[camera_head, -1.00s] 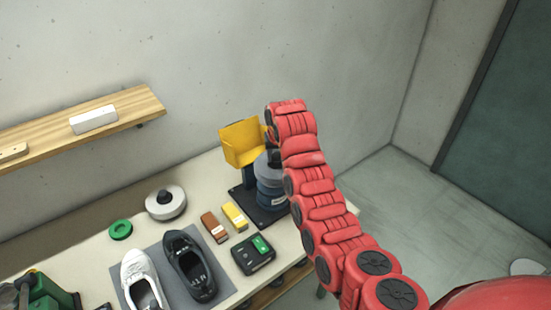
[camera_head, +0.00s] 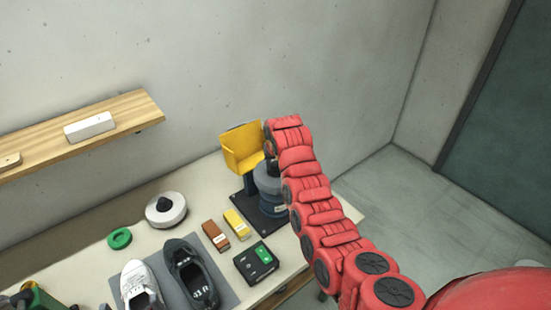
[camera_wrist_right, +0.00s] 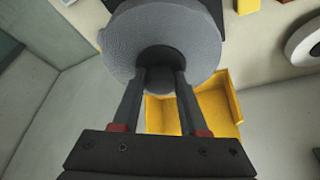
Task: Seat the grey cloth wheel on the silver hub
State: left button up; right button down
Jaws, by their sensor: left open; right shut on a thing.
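The grey cloth wheel (camera_wrist_right: 118,50) is a ribbed grey disc with a dark knob (camera_wrist_right: 160,57) in the right wrist view. My right gripper (camera_wrist_right: 163,80) is shut on that knob. In the head view the wheel (camera_head: 266,174) is partly covered by my red right arm, above the blue-grey motor body (camera_head: 272,202) of the machine, beside its yellow guard (camera_head: 243,147). The silver hub is hidden, and I cannot tell whether the wheel touches it. My left gripper is not in view.
A white wheel with a black knob (camera_head: 152,213), a green ring (camera_head: 119,238), brown (camera_head: 215,236) and yellow (camera_head: 237,224) blocks, a control box (camera_head: 252,269) and two shoes lie on the table. A wooden shelf (camera_head: 60,136) is on the wall.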

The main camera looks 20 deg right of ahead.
jog(key=shift+w+f, duration=0.1)
dwell(0.7)
jog(key=shift+b, duration=0.3)
dwell(0.7)
jog(key=shift+b, duration=0.65)
jog(key=shift+f+b, duration=0.35)
jog(key=shift+f, duration=0.25)
jog(key=c, duration=0.7)
grip_release()
